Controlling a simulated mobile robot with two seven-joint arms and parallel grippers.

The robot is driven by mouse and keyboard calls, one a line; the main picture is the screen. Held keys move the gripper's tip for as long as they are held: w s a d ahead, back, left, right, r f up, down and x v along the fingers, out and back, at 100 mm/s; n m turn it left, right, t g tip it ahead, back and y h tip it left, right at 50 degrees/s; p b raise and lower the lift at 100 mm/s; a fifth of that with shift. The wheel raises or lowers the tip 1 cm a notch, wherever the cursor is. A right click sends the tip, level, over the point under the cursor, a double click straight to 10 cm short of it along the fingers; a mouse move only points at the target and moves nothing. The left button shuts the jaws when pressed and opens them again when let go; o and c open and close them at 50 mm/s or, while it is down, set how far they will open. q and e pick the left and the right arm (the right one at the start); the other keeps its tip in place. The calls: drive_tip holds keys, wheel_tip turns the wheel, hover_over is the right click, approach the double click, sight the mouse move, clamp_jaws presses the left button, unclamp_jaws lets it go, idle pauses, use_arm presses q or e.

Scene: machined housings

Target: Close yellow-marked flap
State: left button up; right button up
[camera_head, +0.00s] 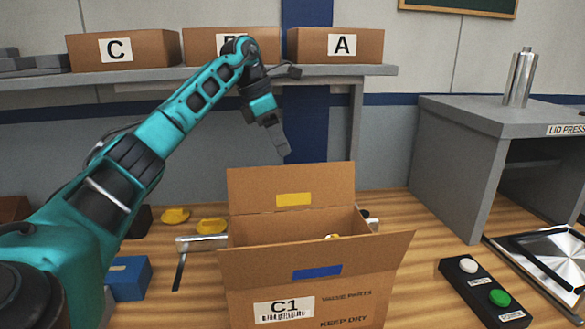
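An open cardboard box labelled C1 (340,303) stands on the wooden bench. Its far flap, the yellow-marked flap (330,183), stands up, leaning slightly back, with a yellow patch facing me. The near flap (380,255) has a blue patch and is also open, tilted outward. My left gripper (282,149) points down just above the top edge of the yellow-marked flap in the picture; a gap shows between them. Its fingers overlap edge-on, so their opening does not show. Little of the box's contents shows. My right gripper is not in view.
A button box (484,290) and a lid press (470,140) stand at the right. Yellow parts (210,226) and a blue bin (128,278) lie left of the box. Boxes C (150,48), B and A (365,46) sit on a shelf behind.

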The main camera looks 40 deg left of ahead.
sight(293, 171)
use_arm(q)
drive_tip(key=x, duration=0.7)
drive_tip(key=shift+w+f, duration=0.2)
drive_tip(key=shift+f, duration=0.05)
drive_tip(key=shift+c, duration=0.4)
drive_tip(key=shift+r, duration=0.1)
clamp_jaws()
drive_tip(key=shift+s, duration=0.1)
idle(0.5)
